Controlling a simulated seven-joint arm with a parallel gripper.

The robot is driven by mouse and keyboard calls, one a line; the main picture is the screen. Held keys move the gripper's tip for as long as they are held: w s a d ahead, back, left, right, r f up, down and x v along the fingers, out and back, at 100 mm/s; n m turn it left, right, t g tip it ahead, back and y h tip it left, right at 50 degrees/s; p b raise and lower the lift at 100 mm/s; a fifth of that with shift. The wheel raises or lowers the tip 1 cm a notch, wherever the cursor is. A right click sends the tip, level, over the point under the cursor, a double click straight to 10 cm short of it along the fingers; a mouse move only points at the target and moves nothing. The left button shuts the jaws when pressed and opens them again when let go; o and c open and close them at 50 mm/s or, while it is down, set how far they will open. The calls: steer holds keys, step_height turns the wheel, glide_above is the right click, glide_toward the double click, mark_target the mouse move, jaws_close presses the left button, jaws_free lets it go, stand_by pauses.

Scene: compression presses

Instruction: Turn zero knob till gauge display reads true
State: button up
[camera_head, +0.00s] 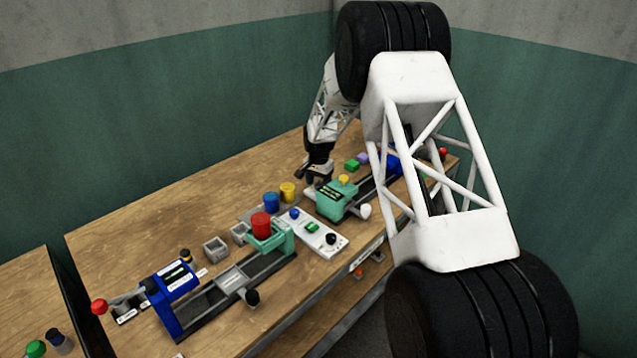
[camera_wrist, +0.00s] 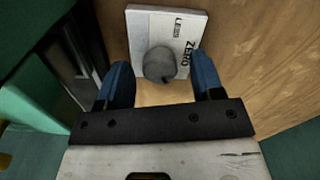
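The zero knob (camera_wrist: 158,64) is a grey round knob on a white plate (camera_wrist: 146,22) lettered "ZERO" and "LESS" in the wrist view. My gripper (camera_wrist: 163,70) has its two blue fingers apart, one on each side of the knob, with visible gaps. In the head view my gripper (camera_head: 311,176) is low at the far side of the teal press (camera_head: 330,206), and the knob cannot be made out there. A dark display (camera_head: 335,189) with greenish text shows on the teal press, too small to read.
A blue press (camera_head: 172,283) with its own display stands at the front left. Blue (camera_head: 271,202) and yellow (camera_head: 287,191) cylinders stand left of my gripper. A white control panel (camera_head: 318,236) lies in front. The table's back left is clear.

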mark_target(319, 184)
steer(key=shift+r, duration=0.1)
steer(key=shift+r, duration=3.8)
steer(key=shift+r, duration=0.1)
steer(key=shift+s+d+r, duration=0.1)
steer(key=shift+s+r, duration=0.05)
steer(key=shift+r, duration=0.05)
steer(key=s+d+r+n, duration=0.1)
steer(key=s+d+r, duration=0.3)
steer(key=s+r, duration=0.4)
steer(key=s+d+r+n+t, duration=0.1)
steer(key=s+d+r, duration=0.2)
steer(key=s+r, duration=0.6)
steer(key=s+d+r+n, duration=0.1)
steer(key=s+d+r, duration=0.35)
steer(key=s, duration=0.65)
steer(key=s+d+n, duration=0.1)
steer(key=s+d, duration=0.1)
steer(key=s, duration=1.5)
steer(key=s+d+n+t, duration=0.1)
steer(key=s+d, duration=0.2)
steer(key=s, duration=1.5)
steer(key=shift+r+n+t, duration=0.15)
steer(key=shift+n+t, duration=0.15)
steer(key=shift+n, duration=0.1)
